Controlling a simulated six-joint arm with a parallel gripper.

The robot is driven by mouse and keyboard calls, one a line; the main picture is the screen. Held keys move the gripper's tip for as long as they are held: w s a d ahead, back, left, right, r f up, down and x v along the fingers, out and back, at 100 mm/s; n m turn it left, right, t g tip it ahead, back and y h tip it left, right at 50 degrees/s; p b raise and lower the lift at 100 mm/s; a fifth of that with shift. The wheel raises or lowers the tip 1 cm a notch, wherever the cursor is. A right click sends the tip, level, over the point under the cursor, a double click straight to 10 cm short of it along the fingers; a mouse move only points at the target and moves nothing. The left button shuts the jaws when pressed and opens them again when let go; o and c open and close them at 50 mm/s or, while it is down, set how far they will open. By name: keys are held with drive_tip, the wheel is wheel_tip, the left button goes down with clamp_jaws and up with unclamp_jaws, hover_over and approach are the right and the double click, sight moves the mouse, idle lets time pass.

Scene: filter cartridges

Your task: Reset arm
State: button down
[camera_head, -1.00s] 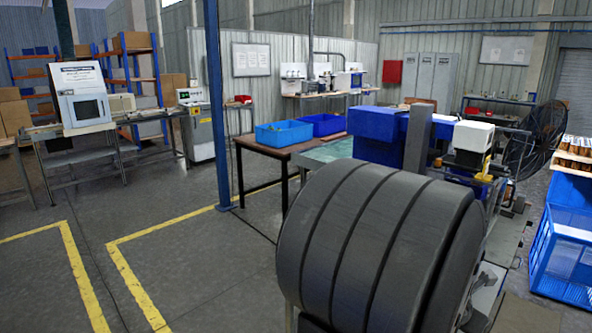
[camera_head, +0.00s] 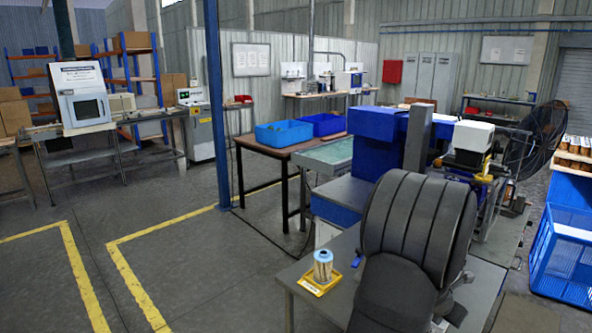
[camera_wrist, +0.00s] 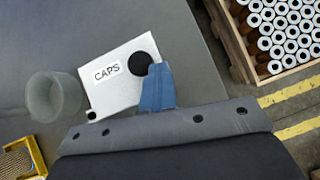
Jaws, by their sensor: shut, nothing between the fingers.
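My gripper (camera_wrist: 157,88) shows in the wrist view as blue fingers, shut and empty. They appear in front of the lower right part of a white box labelled CAPS (camera_wrist: 118,88), next to a black round cap (camera_wrist: 140,64). I cannot tell how high they are above it. In the head view my own dark ribbed arm stands at lower right and hides the gripper. A filter cartridge (camera_head: 323,264) stands upright on a small yellow tray (camera_head: 316,288) on the grey bench. The yellow tray is partly visible at lower left in the wrist view (camera_wrist: 38,157).
A translucent cup (camera_wrist: 52,97) stands left of the CAPS box. A wooden crate of several cartridges (camera_wrist: 233,61) lies at upper right in the wrist view. A blue machine (camera_head: 378,125) stands behind my arm, and a blue crate (camera_head: 563,262) at right. The left floor is clear.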

drive_tip(key=s+a+m+g+h, duration=0.1)
drive_tip(key=a+m+g, duration=0.4)
drive_tip(key=a, duration=1.1)
drive_tip(key=shift+s+m, duration=0.25)
drive_tip(key=shift+m, duration=1.35)
drive_tip(key=shift+a, duration=0.1)
drive_tip(key=c, duration=2.1)
unclamp_jaws()
